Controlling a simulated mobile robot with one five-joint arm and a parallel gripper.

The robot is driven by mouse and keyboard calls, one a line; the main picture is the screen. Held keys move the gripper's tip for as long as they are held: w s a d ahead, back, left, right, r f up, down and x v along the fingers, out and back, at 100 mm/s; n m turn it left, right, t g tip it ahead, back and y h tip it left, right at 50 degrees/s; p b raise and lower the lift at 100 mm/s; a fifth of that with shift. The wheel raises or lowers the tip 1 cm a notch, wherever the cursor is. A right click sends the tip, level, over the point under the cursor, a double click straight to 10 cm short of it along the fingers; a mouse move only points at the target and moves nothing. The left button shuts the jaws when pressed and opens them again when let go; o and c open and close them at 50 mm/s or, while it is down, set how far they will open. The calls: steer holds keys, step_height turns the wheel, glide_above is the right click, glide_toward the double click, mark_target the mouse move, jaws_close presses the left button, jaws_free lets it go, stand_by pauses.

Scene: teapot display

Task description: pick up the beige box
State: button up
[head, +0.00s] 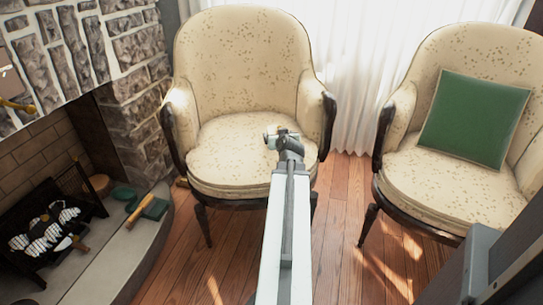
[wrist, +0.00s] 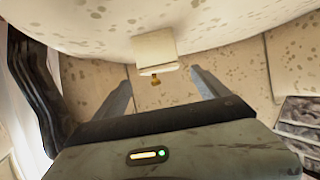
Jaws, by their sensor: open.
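A small beige box (wrist: 154,50) shows in the wrist view, set against the speckled cream upholstery of the chair, just beyond and between my fingertips. I cannot make it out in the head view, where my gripper may hide it. My gripper (wrist: 163,88) is open, its two fingers apart with nothing held between them. In the head view my gripper (head: 283,135) is over the front seat area of the left armchair (head: 240,60). A tiny amber thing (wrist: 155,81) shows just below the box in the wrist view.
A second armchair (head: 450,190) with a green cushion (head: 475,118) stands at the right. A stone fireplace (head: 130,50) is at the left, with a green-headed brush (head: 150,207) on its hearth (head: 125,255). Wooden floor (head: 335,235) is clear between the chairs.

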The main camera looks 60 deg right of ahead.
mark_target(275, 132)
steer(key=shift+f, duration=0.2)
steer(key=b+x, duration=0.3)
steer(key=x, duration=0.5)
steer(key=shift+f, duration=0.1)
steer(key=shift+a, duration=0.1)
steer(key=c, duration=1.6)
